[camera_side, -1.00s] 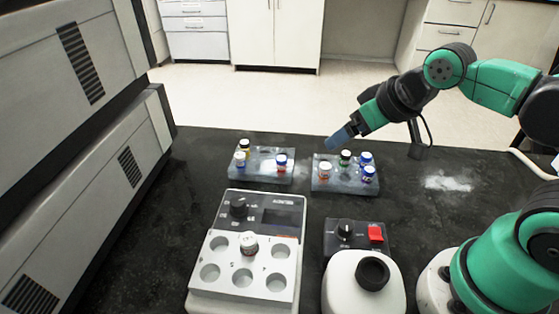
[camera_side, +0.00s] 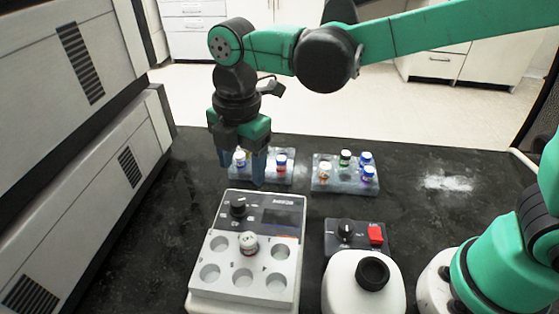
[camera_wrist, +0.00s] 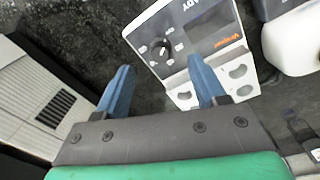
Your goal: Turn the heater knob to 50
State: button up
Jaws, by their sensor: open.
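The heater (camera_side: 209,300) is a grey-white block with a dark control panel at its back and several round wells in front. Its black knob (camera_side: 238,206) sits at the left of the panel, beside a dark display (camera_side: 281,218); the knob also shows in the wrist view (camera_wrist: 160,50). The setting of the knob is too small to read. One vial (camera_side: 249,243) stands in a well. My gripper (camera_side: 242,175) points down above and behind the panel, its blue fingers apart and empty. In the wrist view, the fingers (camera_wrist: 163,88) lie below the knob, not touching it.
Two racks of vials stand behind the heater, one (camera_side: 277,179) close to my fingers and one (camera_side: 343,189) to the right. A white device (camera_side: 340,282) with a black knob and red switch (camera_side: 376,234) is right of the heater. Grey machines (camera_side: 75,130) line the left.

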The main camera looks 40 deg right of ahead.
aim_at(238, 201)
jog(key=shift+a+f+n+g, duration=0.3)
jog(key=shift+a+f+n, duration=0.2)
jog(key=shift+a+n, duration=0.35)
jog(key=shift+d+f, duration=0.1)
jog(key=shift+f, duration=2.65)
grip_shut()
